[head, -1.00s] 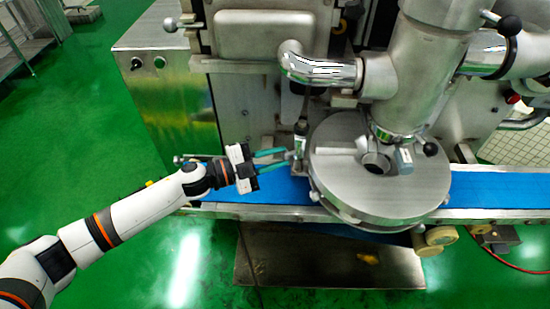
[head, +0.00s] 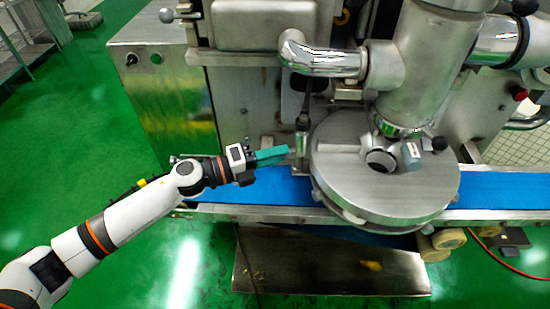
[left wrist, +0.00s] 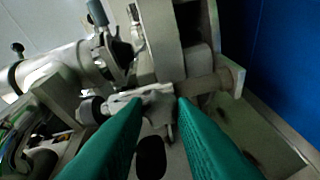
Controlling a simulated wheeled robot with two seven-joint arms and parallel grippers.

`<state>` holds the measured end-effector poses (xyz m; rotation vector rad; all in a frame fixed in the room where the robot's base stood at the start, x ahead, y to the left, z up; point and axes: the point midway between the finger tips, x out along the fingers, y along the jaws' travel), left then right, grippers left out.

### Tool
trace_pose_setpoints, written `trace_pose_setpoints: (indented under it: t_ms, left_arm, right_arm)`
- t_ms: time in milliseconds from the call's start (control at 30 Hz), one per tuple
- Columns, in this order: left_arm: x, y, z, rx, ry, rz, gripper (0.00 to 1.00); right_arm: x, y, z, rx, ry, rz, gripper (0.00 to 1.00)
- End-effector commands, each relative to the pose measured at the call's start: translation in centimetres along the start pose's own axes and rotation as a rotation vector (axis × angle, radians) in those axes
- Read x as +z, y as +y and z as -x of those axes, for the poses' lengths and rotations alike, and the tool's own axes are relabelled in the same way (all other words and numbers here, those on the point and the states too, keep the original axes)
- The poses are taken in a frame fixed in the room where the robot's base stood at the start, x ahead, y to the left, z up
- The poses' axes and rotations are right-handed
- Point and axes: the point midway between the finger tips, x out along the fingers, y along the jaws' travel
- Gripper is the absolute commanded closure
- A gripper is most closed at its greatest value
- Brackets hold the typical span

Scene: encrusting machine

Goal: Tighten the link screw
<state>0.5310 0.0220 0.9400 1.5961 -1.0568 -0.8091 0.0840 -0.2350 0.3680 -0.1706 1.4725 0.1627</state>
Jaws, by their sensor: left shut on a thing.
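My left gripper (head: 289,152) reaches in from the left above the blue belt, its teal fingers pointing right at the link on the left side of the round steel housing. In the left wrist view the two green fingertips (left wrist: 158,101) stand on either side of a small silver link screw (left wrist: 156,95), shut on it. In the head view the link (head: 302,140) is a slim upright part with a dark upper rod; its screw is too small there to make out apart from the fingertips. My right gripper is not in view.
The round steel housing (head: 425,190) stands just right of the fingertips, with a bent chrome pipe (head: 325,62) above. The blue conveyor belt (head: 270,190) runs beneath. A steel cabinet (head: 160,100) stands behind my left arm. Green floor is open at left.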

Motion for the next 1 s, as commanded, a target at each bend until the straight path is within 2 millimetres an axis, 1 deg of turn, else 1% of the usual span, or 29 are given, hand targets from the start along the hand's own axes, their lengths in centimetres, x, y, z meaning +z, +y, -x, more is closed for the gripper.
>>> trace_pose_setpoints:
  t_ms: [33,600,800,1000]
  left_arm:
    - [0.1,-0.4,0.0,-0.001,-0.001,-0.043,0.99]
    - [0.1,-0.4,0.0,-0.001,-0.001,-0.584,0.99]
    - [0.1,-0.4,0.0,-0.001,-0.002,-0.752,0.99]
    - [0.1,-0.3,0.0,0.0,-0.002,-0.882,0.99]
  right_arm:
    - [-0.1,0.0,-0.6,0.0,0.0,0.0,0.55]
    - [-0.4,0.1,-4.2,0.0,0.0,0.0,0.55]
    - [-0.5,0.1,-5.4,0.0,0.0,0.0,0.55]
    - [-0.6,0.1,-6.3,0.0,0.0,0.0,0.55]
